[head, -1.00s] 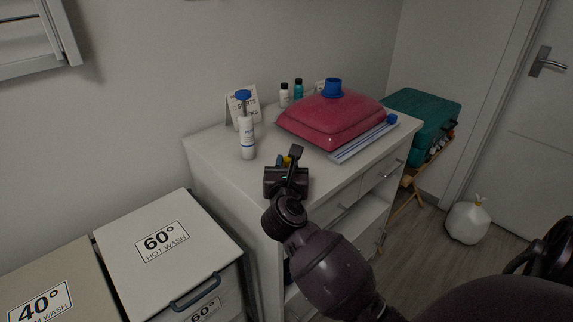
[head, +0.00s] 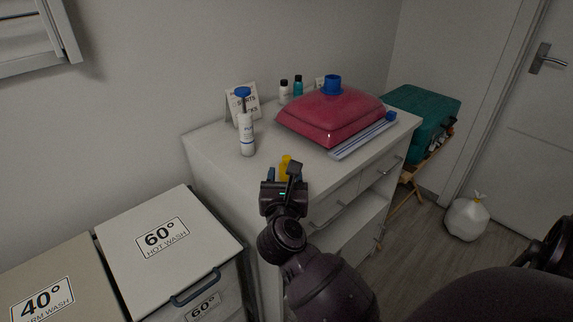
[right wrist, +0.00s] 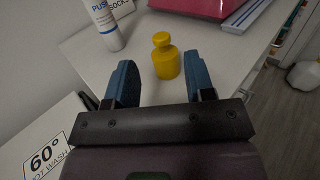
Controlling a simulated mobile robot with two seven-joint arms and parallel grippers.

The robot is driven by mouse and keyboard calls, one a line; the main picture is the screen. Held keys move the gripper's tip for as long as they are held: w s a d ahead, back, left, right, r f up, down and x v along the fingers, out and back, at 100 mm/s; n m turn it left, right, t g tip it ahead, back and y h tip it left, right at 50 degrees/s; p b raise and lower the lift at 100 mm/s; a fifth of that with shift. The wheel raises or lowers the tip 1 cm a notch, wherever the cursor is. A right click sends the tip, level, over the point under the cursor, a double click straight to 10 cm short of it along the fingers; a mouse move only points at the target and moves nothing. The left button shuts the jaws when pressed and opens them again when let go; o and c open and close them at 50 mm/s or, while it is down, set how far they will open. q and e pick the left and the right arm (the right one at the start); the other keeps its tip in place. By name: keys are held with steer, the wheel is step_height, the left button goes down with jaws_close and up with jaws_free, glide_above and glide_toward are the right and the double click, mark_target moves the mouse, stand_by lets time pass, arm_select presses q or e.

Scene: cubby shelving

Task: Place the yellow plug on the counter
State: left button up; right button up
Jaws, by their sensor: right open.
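The yellow plug (right wrist: 165,58) stands upright on the white counter (right wrist: 225,50) near its front edge. It has a round knob on a wider body. In the head view the plug (head: 285,164) shows just beyond my right gripper (head: 281,177), which partly hides it. In the right wrist view my right gripper (right wrist: 162,82) is open, with its two blue fingers apart. The plug is ahead of the fingertips, clear of both fingers. My left gripper is not in view.
The 60° hot wash bin (head: 178,252) is at the lower left.

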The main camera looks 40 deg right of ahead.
steer(key=v, duration=0.6)
steer(key=shift+s, duration=0.1)
steer(key=s+a+f+n+t+y, duration=0.35)
steer(key=n+y, duration=0.25)
steer(key=n, duration=1)
steer(key=s+a+f+n+t+y, duration=0.2)
steer(key=s+f+n+y, duration=0.3)
steer(key=n, duration=1)
steer(key=s+d+f+n+g+y, duration=0.1)
steer(key=s+d+f+n+g, duration=0.2)
steer(key=s+f+n+g, duration=0.6)
step_height(320, 180, down, 6)
steer(key=s+n, duration=0.3)
steer(key=n, duration=0.2)
steer(key=shift+f+n, duration=0.15)
steer(key=shift+n, duration=0.15)
